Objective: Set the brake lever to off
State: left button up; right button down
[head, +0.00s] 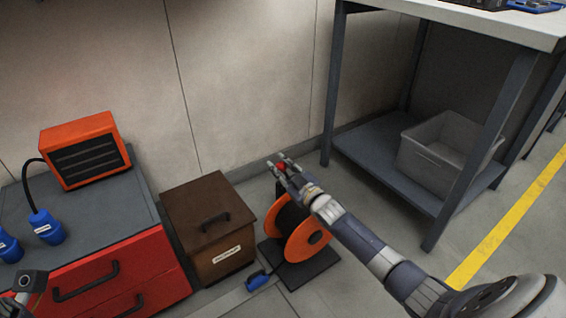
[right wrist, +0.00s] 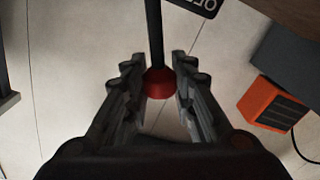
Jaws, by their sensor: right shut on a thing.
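The brake lever is a dark rod with a red knob (head: 282,166) at its end, on the cable reel (head: 307,238) with orange flanges. In the right wrist view the rod (right wrist: 155,35) comes down from the top edge to the red knob (right wrist: 159,83). My right gripper (head: 281,164) is shut on the knob, with a finger on each side of it. The lever's lower part is mostly hidden in the head view. A small dark part, perhaps of my left gripper (head: 30,283), shows at the lower left corner; its fingers cannot be made out.
A brown wooden box (head: 205,262) stands left of the reel, beside a red drawer cabinet (head: 130,283) with an orange heater (head: 85,150) on top. A workbench (head: 430,165) with a grey bin (head: 440,150) stands right. A dark plate (right wrist: 195,5) with cut-off white lettering shows near the rod.

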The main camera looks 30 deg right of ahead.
jog(key=shift+s+f, duration=0.1)
jog(key=shift+f, duration=0.15)
jog(key=c, duration=1.3)
grip_release()
jog(key=shift+c, duration=0.2)
jog(key=shift+r, duration=0.15)
jog(key=s, duration=1.2)
jog(key=shift+d, duration=0.45)
